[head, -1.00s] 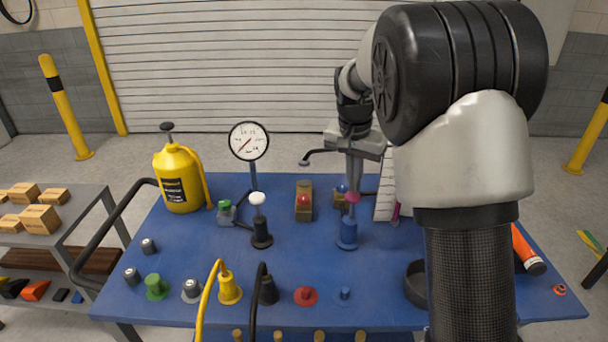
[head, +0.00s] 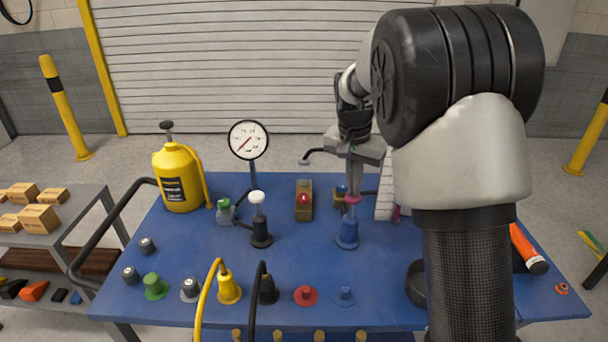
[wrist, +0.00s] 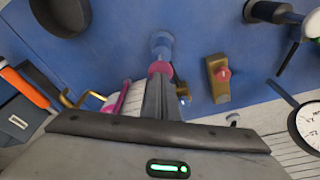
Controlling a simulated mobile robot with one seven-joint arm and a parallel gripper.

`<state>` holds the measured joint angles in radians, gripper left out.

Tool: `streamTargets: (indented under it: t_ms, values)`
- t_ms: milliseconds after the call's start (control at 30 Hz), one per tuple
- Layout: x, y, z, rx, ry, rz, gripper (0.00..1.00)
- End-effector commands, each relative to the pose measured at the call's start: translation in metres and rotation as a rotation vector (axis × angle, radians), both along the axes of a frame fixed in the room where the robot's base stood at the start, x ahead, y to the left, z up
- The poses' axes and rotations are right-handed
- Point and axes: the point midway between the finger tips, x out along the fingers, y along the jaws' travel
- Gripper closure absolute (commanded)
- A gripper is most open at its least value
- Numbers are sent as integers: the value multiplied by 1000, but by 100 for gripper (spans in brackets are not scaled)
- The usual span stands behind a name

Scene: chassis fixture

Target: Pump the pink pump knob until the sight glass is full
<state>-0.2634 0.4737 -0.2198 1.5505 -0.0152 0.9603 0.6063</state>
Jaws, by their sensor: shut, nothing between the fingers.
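The pink pump knob (head: 353,200) tops a blue pump body (head: 347,233) standing on the blue bench. My gripper (head: 352,190) is shut and empty, pointing down with its fingertips at the top of the knob, apparently touching it. In the wrist view the shut fingers (wrist: 160,84) end over the pink knob (wrist: 160,69), with the blue pump (wrist: 162,43) beyond. A white scale plate (head: 383,196) stands right of the pump. A pink tube (wrist: 122,98) beside it looks like the sight glass; its fill level cannot be read, and my arm hides much of it in the head view.
A white-knobbed black pump (head: 259,220) and round gauge (head: 248,140) stand to the left. A yellow jug (head: 180,178) stands back left. Several caps line the front.

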Motion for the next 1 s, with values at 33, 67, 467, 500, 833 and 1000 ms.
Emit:
streamTargets:
  t_ms: [33,67,467,500,833,1000]
  values:
    - [-1,0,-7,-1,3,0,100]
    - [-1,0,-10,0,4,0,100]
    - [-1,0,-44,-1,4,-1,100]
    - [-1,0,-41,0,4,0,100]
    - [-1,0,-11,-1,5,-1,100]
    - [-1,0,8,-1,5,-1,100]
